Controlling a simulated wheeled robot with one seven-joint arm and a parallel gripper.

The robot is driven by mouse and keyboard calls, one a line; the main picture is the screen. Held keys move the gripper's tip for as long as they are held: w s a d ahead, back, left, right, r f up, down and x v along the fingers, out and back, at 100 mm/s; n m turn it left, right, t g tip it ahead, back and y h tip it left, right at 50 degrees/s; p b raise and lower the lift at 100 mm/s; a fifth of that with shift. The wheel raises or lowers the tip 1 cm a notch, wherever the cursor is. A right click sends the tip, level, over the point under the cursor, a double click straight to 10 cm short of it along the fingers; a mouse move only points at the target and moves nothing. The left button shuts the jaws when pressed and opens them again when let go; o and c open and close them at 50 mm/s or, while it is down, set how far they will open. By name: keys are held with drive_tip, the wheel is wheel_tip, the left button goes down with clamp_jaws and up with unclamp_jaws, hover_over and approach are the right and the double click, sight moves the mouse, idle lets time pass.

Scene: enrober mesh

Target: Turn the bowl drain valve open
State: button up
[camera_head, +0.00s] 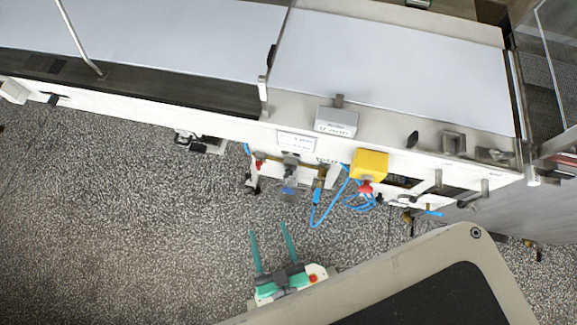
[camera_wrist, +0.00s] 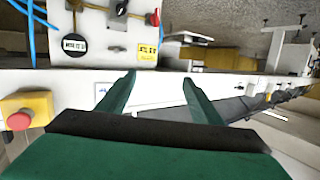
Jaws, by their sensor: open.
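My gripper (camera_head: 268,228) is open and empty, with two long green fingers over the floor, apart from the machine's front. In the wrist view its fingertips (camera_wrist: 160,79) stand apart, with nothing between them. The bowl drain valve cannot be told for certain. A small red-handled fitting (camera_head: 258,163) and a brass fitting (camera_head: 319,180) with blue hose sit on the machine's front edge. The wrist view shows a white panel (camera_wrist: 92,35) with a red knob (camera_wrist: 153,18) and a black handle (camera_wrist: 121,9). Its labels are too small to read surely.
A yellow box (camera_head: 369,163) with a red button juts from the machine edge; the wrist view also shows it (camera_wrist: 38,106). Blue hose (camera_head: 328,216) loops below the edge. More small fittings (camera_head: 408,216) stand at right. Speckled floor (camera_head: 120,230) is clear at left.

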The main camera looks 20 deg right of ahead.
drive_tip(key=w+d+f+m+g+h, duration=0.1)
drive_tip(key=w+f+m+h, duration=0.15)
drive_tip(key=f, duration=0.65)
drive_tip(key=w+d+f+m+h, duration=0.1)
drive_tip(key=w+f, duration=0.2)
drive_tip(key=f, duration=0.6)
drive_tip(key=m+g+h, duration=0.2)
drive_tip(key=g+h, duration=0.1)
approach(288, 192)
drive_tip(key=x, duration=0.7)
drive_tip(key=shift+c, duration=0.6)
drive_tip(key=c, duration=0.9)
